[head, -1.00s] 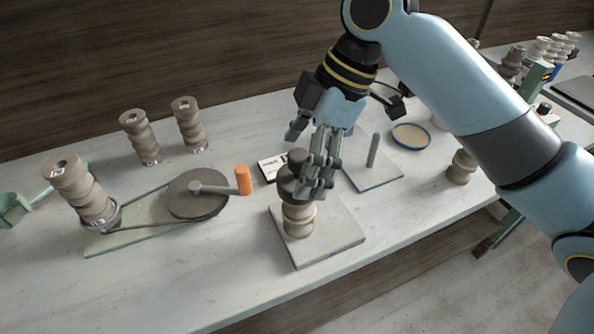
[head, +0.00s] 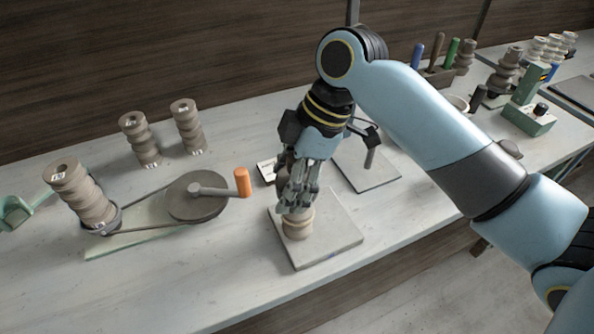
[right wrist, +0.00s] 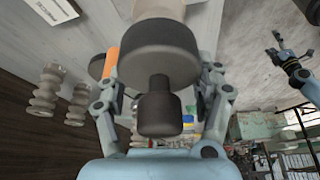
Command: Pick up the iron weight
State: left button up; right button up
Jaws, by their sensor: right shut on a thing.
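The iron weight is a dark grey disc with a knob (right wrist: 160,50). In the head view my right gripper (head: 296,198) mostly hides it, above a short tan clay stack (head: 298,224) on a square grey board. The right gripper's fingers come down around the weight and are shut on it. In the right wrist view a finger stands on each side of the disc, and the knob points towards the palm. The pale clay shows just beyond the disc; I cannot tell whether they touch. My left gripper appears in the right wrist view (right wrist: 283,52), far off at the right; its jaws are unclear.
To the left stand a grey wheel (head: 190,203) with an orange crank handle (head: 242,182) and a leaning clay stack (head: 80,195). Two ribbed clay pieces stand behind. A board with a post (head: 365,172) is at the right. The front table strip is clear.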

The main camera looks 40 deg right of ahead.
jog(key=c, duration=0.7)
jog(key=shift+r, duration=0.1)
jog(key=shift+c, duration=0.4)
jog(key=shift+w, duration=0.1)
